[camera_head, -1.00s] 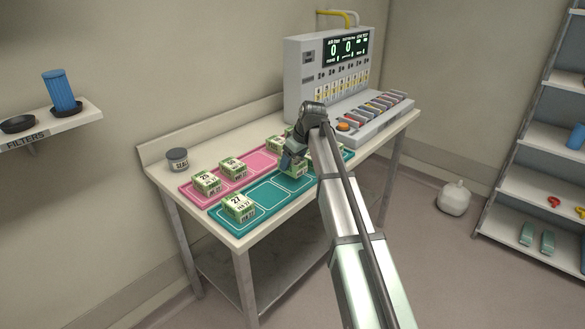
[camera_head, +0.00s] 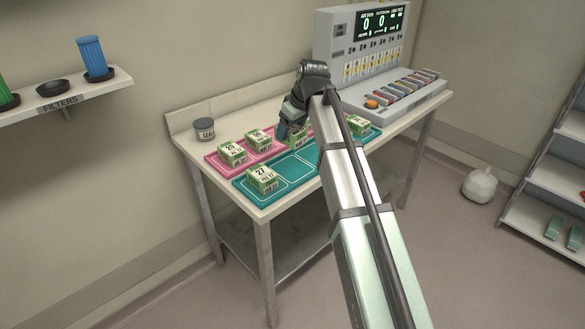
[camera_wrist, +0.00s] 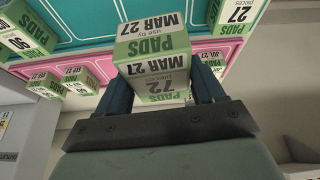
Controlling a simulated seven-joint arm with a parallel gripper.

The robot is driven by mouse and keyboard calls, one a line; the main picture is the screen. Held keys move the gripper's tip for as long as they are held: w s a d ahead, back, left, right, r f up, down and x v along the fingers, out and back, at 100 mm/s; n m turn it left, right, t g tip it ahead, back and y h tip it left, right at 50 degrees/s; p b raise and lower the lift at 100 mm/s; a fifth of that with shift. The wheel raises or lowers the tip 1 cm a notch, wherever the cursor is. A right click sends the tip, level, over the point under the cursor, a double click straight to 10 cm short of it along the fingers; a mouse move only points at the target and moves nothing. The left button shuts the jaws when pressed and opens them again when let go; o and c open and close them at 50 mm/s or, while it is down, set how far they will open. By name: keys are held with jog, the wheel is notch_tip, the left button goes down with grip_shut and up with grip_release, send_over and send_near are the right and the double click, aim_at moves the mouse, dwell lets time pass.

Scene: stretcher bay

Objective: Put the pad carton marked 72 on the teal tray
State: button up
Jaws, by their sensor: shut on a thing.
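The pad carton marked 72 (camera_wrist: 160,87) is green and white. In the wrist view it sits between the two fingers of my gripper (camera_wrist: 163,80), which is shut on it. In the head view my gripper (camera_head: 293,130) is above the boundary of the two trays, and a little of a green carton shows by its tip. The teal tray (camera_head: 292,166) has an empty outlined middle. A carton marked 27 (camera_head: 262,181) stands at its left end and another carton (camera_head: 359,126) at its right. I cannot tell whether the held carton touches anything.
A pink tray (camera_head: 215,163) behind the teal one bears a carton marked 25 (camera_head: 232,154) and another carton (camera_head: 258,141). A console (camera_head: 385,80) stands at the right. My arm hides part of the trays.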

aim_at(301, 135)
jog(key=shift+s+d+f+m, duration=0.1)
jog(key=shift+d+f+m, duration=0.05)
jog(key=shift+f+m, duration=0.15)
jog(key=shift+f, duration=4.8)
jog(key=shift+f, duration=0.1)
jog(key=o, duration=1.2)
jog(key=shift+c, duration=0.2)
jog(key=v, duration=1.2)
